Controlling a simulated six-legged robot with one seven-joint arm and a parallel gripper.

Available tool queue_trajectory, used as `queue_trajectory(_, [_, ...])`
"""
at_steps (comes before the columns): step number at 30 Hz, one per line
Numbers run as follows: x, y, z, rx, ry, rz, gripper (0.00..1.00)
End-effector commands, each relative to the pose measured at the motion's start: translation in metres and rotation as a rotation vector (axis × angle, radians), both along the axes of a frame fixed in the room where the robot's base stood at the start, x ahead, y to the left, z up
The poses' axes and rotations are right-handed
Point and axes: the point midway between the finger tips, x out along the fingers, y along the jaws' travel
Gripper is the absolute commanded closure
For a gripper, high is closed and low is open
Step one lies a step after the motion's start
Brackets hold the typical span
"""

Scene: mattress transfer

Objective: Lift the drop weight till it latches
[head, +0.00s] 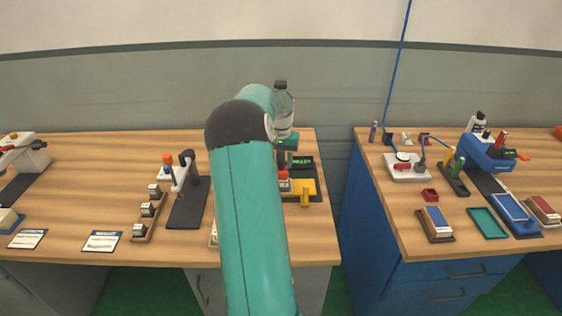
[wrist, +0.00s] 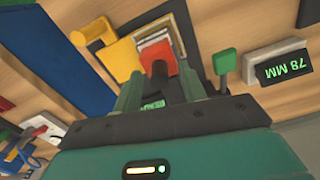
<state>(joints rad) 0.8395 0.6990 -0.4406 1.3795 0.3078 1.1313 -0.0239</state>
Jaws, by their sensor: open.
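My gripper (wrist: 160,78) is open, its two green fingers pointing at the rig in the wrist view. A red block (wrist: 164,56) with a dark nub shows between and just beyond the fingertips; it may be the drop weight, but I cannot tell for sure. I cannot tell whether the fingers touch it. A layered pale stack (wrist: 155,35) and a yellow piece (wrist: 119,56) lie beside it.
The rig is near the right end of the left wooden bench (head: 80,190). A black-based device (head: 187,203) and a rack of small blocks (head: 149,213) stand left of my arm. A gap separates the blue-sided right bench (head: 385,215), which holds trays and instruments.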

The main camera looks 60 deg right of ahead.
Motion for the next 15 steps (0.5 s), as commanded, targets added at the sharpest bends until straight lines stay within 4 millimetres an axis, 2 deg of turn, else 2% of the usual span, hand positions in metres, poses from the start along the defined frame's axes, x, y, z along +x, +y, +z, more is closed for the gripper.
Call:
queue_trajectory(10, [0.0000,-0.0001,-0.0051,-0.001,0.000,0.000,0.59])
queue_trajectory(15, [0.0000,0.0000,-0.0050,-0.001,0.000,0.000,0.92])
